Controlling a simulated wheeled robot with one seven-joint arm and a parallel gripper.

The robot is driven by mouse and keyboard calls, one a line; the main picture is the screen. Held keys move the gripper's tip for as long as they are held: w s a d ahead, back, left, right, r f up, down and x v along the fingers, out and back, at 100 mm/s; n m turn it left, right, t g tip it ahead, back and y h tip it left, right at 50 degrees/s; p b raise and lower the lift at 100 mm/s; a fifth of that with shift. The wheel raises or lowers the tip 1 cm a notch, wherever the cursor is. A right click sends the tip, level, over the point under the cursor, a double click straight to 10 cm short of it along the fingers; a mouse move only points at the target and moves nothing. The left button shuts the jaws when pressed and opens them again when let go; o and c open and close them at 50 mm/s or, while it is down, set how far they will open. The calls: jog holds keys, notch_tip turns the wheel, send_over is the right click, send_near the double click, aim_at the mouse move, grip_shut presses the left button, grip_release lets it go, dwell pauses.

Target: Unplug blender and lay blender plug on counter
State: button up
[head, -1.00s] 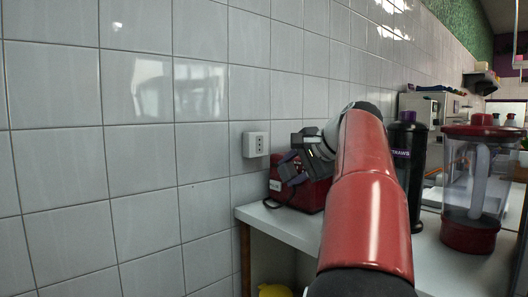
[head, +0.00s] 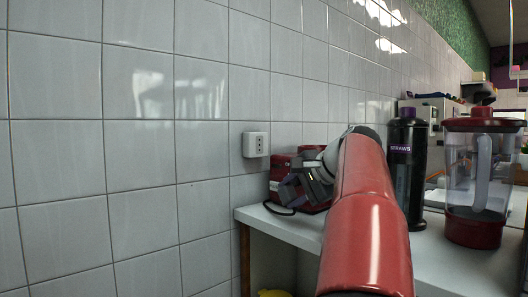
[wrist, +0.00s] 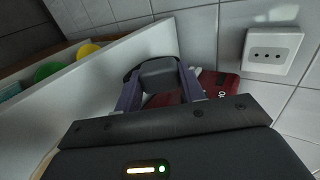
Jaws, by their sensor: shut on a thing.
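My gripper (head: 306,192) is shut on a dark, blocky blender plug (wrist: 158,73), which sits between the fingertips in the wrist view. The plug is away from the white wall socket (head: 255,145), whose holes are bare; the socket also shows in the wrist view (wrist: 272,50). A dark cord loop (head: 277,210) hangs at the counter's left edge, beside my gripper. The white counter (head: 283,224) lies just below my gripper; I cannot tell whether the plug touches it. A clear jug with red base and lid (head: 476,228), seemingly the blender, stands at right.
A red box-like appliance (head: 282,172) stands against the wall behind my gripper, partly hidden. A black straw dispenser (head: 407,165) stands between my arm and the jug. Green and yellow round things (wrist: 88,49) lie below the counter edge.

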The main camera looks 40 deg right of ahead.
aim_at(292, 224)
jog(key=shift+f+b, duration=1.25)
jog(key=shift+f, duration=0.6)
jog(key=o, duration=1.2)
jog(key=shift+o, duration=0.9)
jog(key=shift+f, duration=0.1)
jog(key=shift+f, duration=0.1)
jog(key=c, duration=0.3)
jog(key=shift+c, duration=0.2)
